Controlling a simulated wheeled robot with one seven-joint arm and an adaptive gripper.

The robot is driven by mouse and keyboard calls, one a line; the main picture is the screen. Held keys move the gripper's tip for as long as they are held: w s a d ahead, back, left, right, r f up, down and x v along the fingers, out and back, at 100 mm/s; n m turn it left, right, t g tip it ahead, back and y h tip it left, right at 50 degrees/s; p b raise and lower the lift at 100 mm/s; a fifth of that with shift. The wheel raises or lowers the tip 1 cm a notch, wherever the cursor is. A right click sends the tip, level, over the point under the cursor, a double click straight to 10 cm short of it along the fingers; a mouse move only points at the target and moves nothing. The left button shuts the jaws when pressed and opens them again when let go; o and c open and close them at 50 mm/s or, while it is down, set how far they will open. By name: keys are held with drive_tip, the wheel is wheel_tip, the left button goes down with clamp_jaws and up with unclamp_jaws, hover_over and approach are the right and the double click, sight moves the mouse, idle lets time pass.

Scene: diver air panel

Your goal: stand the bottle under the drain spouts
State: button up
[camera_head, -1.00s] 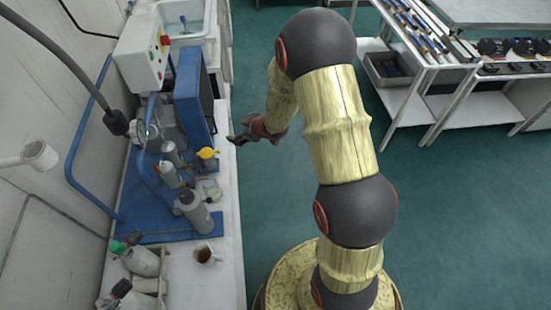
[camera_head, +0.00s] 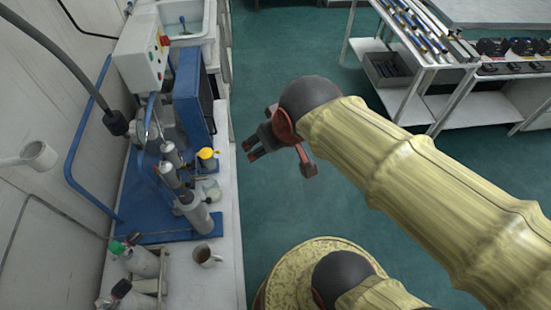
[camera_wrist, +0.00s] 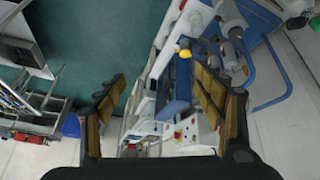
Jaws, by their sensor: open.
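My gripper (camera_head: 252,147) is open and empty, over the floor to the right of the bench, apart from everything on it. In the wrist view its two fingers (camera_wrist: 165,100) are spread wide. A small pale bottle with a yellow funnel-like top (camera_head: 207,154) stands near the bench's front edge, left of my gripper; its yellow top also shows in the wrist view (camera_wrist: 185,53). The grey filter cylinders (camera_head: 191,208) stand on the blue panel frame beside it. The drain spouts are too small to make out.
A clear jar (camera_head: 212,190) stands close to the cylinders. A blue upright plate (camera_head: 190,95) rises behind the yellow top.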

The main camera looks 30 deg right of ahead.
drive_tip(key=shift+g+y, duration=0.3)
drive_tip(key=shift+y, duration=0.1)
drive_tip(key=s, duration=0.1)
drive_tip(key=s+a, duration=0.1)
drive_tip(key=s, duration=0.1)
drive_tip(key=s+a, duration=0.1)
drive_tip(key=s, duration=0.1)
drive_tip(key=shift+s+r, duration=0.15)
drive_tip(key=shift+s, duration=0.1)
idle(0.7)
